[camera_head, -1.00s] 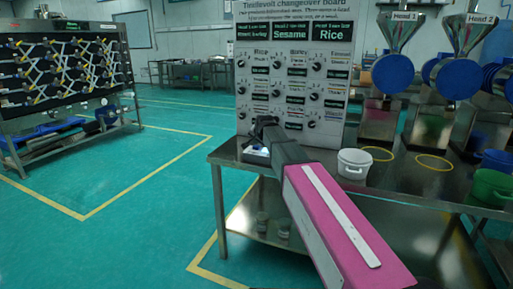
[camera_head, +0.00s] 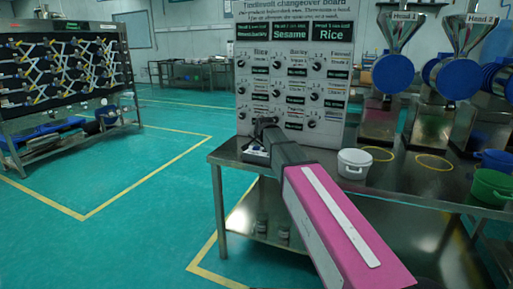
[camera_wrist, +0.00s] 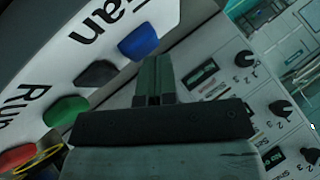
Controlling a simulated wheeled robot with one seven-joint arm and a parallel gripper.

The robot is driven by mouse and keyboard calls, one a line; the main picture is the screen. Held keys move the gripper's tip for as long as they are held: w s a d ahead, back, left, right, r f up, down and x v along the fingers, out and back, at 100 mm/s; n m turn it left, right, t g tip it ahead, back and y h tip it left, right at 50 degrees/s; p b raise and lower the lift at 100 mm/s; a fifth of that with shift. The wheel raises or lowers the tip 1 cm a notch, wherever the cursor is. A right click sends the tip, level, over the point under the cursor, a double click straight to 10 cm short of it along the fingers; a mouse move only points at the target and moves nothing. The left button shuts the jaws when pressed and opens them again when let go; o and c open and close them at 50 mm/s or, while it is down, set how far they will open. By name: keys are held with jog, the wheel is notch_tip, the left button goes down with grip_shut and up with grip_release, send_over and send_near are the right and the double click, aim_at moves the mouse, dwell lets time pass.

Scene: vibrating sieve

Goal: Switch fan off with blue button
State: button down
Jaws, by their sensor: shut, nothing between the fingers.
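In the wrist view a white control panel (camera_wrist: 62,62) carries the words "Fan" and "Run". On it are a blue button (camera_wrist: 139,42), a black button (camera_wrist: 97,73), a green button (camera_wrist: 67,111) and a red button (camera_wrist: 17,157). My gripper (camera_wrist: 156,62) is shut and empty, with its fingertips just below and right of the blue button in the picture. I cannot tell whether they touch it. In the head view my gripper (camera_head: 265,123) is over the near left part of the steel table (camera_head: 310,186), and the buttons cannot be made out there.
A changeover board (camera_head: 292,75) with several dark knobs stands close behind my gripper; its knobs also show at right in the wrist view (camera_wrist: 281,107). A white tub (camera_head: 354,164) stands right of my arm. Green floor is open to the left.

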aim_at(258, 147)
dwell(0.4)
jog(key=shift+r, duration=0.85)
jog(key=shift+r, duration=2.55)
